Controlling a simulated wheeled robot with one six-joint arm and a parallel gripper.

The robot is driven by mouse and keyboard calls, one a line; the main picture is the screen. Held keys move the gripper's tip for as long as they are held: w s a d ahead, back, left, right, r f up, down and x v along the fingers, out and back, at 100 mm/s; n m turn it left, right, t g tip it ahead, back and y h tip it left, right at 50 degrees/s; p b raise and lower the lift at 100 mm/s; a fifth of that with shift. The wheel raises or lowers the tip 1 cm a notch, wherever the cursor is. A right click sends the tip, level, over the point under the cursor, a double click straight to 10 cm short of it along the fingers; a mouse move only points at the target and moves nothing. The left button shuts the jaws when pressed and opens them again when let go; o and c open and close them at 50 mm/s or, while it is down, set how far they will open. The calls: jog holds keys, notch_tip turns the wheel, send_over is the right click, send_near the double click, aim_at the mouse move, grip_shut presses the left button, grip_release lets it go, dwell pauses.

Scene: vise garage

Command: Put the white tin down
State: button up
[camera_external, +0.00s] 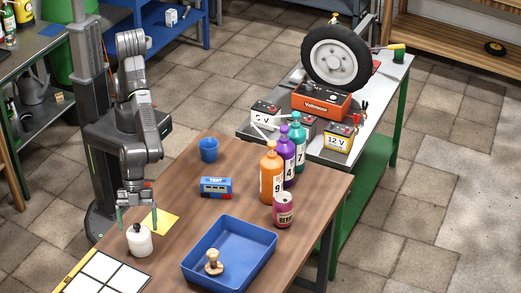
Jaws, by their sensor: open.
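The white tin (139,241), with a dark top, stands upright on the wooden table near its left edge, beside a yellow sheet. My gripper (137,222) points down over the tin. Its green fingers are spread to either side of the tin's top. The gripper is open; I cannot tell whether a finger touches the tin.
A yellow sheet (163,221) lies just behind the tin. A white grid board (105,273) lies in front. A blue tray (248,237) holding a wooden stamp-like object (213,263) is to the right. Farther back are a blue cup (209,150), a blue box (215,187), bottles (271,175) and a can (284,210).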

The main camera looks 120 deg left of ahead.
jog(key=v, duration=0.7)
jog(key=shift+r, duration=0.35)
